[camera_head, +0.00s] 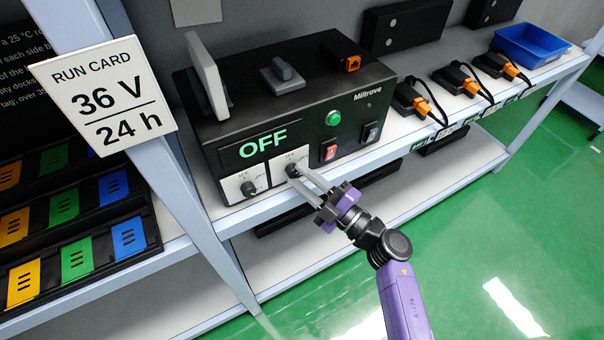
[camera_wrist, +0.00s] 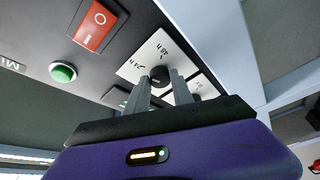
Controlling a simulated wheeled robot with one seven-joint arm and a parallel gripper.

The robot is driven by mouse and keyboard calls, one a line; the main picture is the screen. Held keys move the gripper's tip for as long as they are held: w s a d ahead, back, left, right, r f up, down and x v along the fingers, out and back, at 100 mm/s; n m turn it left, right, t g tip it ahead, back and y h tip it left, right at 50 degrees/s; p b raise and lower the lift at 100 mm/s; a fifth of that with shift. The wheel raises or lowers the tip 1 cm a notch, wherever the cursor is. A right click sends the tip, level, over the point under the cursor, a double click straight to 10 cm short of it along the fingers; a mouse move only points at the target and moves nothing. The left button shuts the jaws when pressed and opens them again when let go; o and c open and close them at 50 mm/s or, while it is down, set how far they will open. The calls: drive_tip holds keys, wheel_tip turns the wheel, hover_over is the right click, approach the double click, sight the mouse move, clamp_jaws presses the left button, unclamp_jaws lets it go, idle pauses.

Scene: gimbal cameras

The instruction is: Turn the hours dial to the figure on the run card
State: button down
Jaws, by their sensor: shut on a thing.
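The run card (camera_head: 99,97) reads 36 V / 24 h. The black charger (camera_head: 290,105) has a display (camera_head: 263,146) showing OFF in green. The hours dial (camera_head: 291,170) is the right one of two black knobs on white plates. In the wrist view the hours dial (camera_wrist: 160,76) sits on a plate (camera_wrist: 139,62) marked 24 h and 48 h. My gripper (camera_head: 297,174) is shut on this dial, its fingers on either side in the wrist view (camera_wrist: 161,86). The dial's pointer is too small to read. The other dial (camera_head: 249,189) is free.
A red rocker switch (camera_head: 329,152), a dark switch (camera_head: 371,132) and a green button (camera_head: 333,118) are on the charger's front. Coloured battery packs (camera_head: 70,207) stand in racks at left. Connectors with orange parts (camera_head: 458,76) and a blue bin (camera_head: 531,50) lie along the shelf at right.

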drive_tip(key=shift+n+g, duration=0.3)
drive_tip(key=shift+n, duration=0.3)
drive_tip(key=c, duration=1.1)
unclamp_jaws()
drive_tip(key=v, duration=0.8)
drive_tip(key=shift+r, duration=0.1)
